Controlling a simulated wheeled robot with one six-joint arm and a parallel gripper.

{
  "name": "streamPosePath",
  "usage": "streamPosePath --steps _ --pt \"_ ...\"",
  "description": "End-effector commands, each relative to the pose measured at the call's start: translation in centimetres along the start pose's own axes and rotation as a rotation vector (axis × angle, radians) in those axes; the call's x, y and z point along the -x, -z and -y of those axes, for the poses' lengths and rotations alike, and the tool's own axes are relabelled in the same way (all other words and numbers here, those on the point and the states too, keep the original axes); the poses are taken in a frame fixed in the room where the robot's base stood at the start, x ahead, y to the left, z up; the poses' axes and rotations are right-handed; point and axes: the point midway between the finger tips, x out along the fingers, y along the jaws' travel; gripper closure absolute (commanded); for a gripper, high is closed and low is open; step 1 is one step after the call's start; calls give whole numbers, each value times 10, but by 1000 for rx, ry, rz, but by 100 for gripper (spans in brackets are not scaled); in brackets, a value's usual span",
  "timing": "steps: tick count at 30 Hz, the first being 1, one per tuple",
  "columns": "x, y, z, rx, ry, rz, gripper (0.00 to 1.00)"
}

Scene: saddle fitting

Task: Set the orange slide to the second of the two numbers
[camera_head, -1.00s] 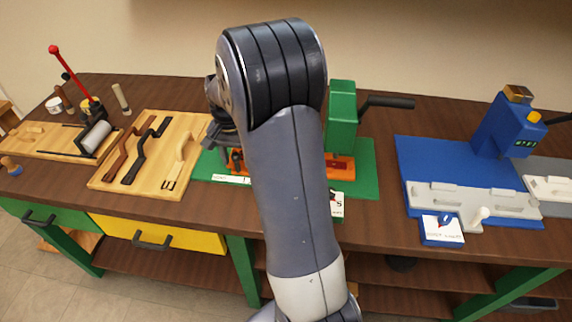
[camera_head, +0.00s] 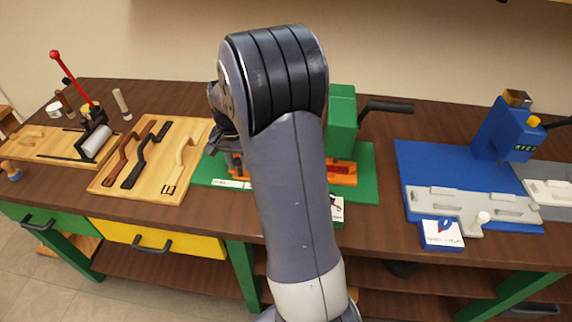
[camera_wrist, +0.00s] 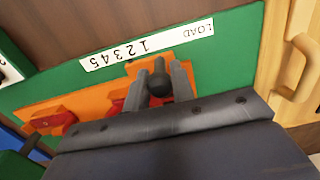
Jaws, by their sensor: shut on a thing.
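The orange slide (camera_wrist: 75,106) lies on a green base (camera_wrist: 55,82) in the wrist view. Red pieces (camera_wrist: 52,122) sit on it. My gripper (camera_wrist: 160,84) is shut on the dark round knob (camera_wrist: 158,78) at the slide's right part. A white scale strip (camera_wrist: 146,45) with digits and the word LOAD shows upside down, just beyond the knob. The knob is near the gap between LOAD and the digits. In the head view, my arm hides the fitting's middle; parts of the slide (camera_head: 342,173) show. A card (camera_head: 337,209) is partly hidden, and I cannot read its numbers.
A green press (camera_head: 342,118) with a dark handle stands behind the slide. A wooden board with handles (camera_head: 112,190) lies left. A blue machine (camera_head: 420,165) stands right with its own card (camera_head: 442,235). Bare bench separates it from the green base.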

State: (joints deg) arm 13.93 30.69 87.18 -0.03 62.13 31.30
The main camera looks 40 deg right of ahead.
Motion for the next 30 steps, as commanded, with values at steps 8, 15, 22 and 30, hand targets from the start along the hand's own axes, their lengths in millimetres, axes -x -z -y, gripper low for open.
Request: streamPosePath --steps 8,15,22,30 --pt "0 0 -5 -2 -1 2 89" --pt "0 0 -13 0 0 1 89" --pt "0 0 -19 -1 0 1 89" --pt "0 0 -28 0 -1 1 89"
